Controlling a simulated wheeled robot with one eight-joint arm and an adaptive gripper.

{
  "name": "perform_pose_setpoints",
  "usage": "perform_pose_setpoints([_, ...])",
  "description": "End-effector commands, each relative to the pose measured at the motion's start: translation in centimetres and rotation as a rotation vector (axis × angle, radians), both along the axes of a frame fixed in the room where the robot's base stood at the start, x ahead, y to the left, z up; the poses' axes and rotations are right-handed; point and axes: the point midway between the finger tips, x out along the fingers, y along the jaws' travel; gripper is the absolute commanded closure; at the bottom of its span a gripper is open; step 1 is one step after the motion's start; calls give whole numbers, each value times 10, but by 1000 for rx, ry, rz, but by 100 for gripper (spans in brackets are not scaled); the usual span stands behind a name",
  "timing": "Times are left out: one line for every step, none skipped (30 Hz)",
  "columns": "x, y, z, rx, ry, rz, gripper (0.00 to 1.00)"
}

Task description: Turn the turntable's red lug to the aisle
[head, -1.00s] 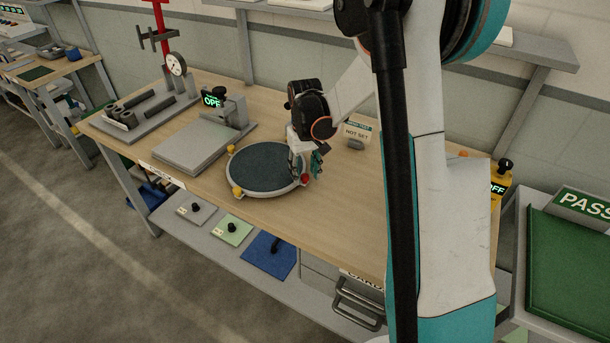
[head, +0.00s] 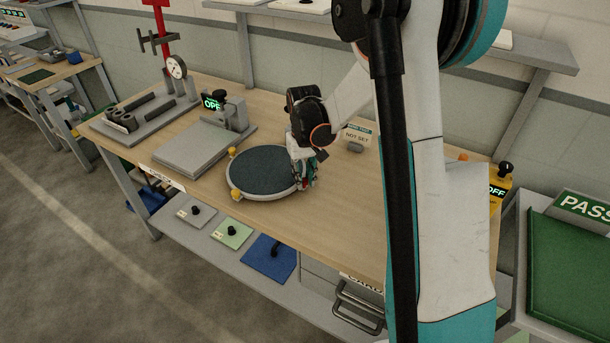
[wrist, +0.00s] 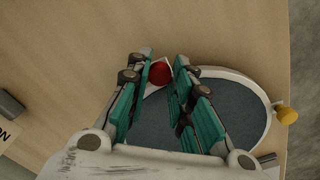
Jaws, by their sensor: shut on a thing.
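The turntable (head: 262,172) is a round disc with a dark blue-grey top and a pale rim, standing on the wooden bench. Its red lug (wrist: 159,74) shows in the wrist view between my two fingers, at the rim. My gripper (head: 306,187) is low at the right edge of the turntable, pointing down, and is shut on the red lug. In the head view the fingers mostly hide the lug. Yellow knobs sit on the rim at the left back (head: 232,152) and left front (head: 235,195); one also shows in the wrist view (wrist: 287,115).
A grey plate fixture (head: 190,148) with a green-lit display stands left of the turntable. A "NOT SET" sign (head: 356,135) stands behind my gripper. The bench (head: 350,215) is clear to the right of the turntable. The aisle floor (head: 90,250) lies beyond its front edge.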

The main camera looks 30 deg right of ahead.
Motion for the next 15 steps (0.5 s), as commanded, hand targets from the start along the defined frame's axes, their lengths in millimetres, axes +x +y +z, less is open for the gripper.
perform_pose_setpoints([-2, 3, 0, 0, 0, -17, 100])
perform_pose_setpoints([-3, 5, 0, 0, 0, -30, 100])
perform_pose_setpoints([-5, 8, 0, 0, 0, -51, 100])
perform_pose_setpoints([-6, 10, 0, 0, 0, -70, 100])
perform_pose_setpoints([-7, 13, 0, 0, 0, -89, 100])
perform_pose_setpoints([-9, 17, 0, 0, 0, -118, 100])
perform_pose_setpoints([-10, 20, 0, 0, 0, -141, 100])
perform_pose_setpoints([-11, 23, 0, 0, 0, -165, 100])
perform_pose_setpoints([-13, 28, 0, 0, 0, -200, 100])
perform_pose_setpoints([-14, 32, 0, 0, 0, -227, 100])
perform_pose_setpoints([-16, 36, 0, 0, 0, -255, 100])
perform_pose_setpoints([-17, 41, 0, 0, 0, -292, 100])
perform_pose_setpoints([-18, 45, 0, 0, 0, -320, 100])
perform_pose_setpoints([-19, 49, 0, 0, 0, -349, 100])
perform_pose_setpoints([-20, 54, 0, 0, 0, -387, 100])
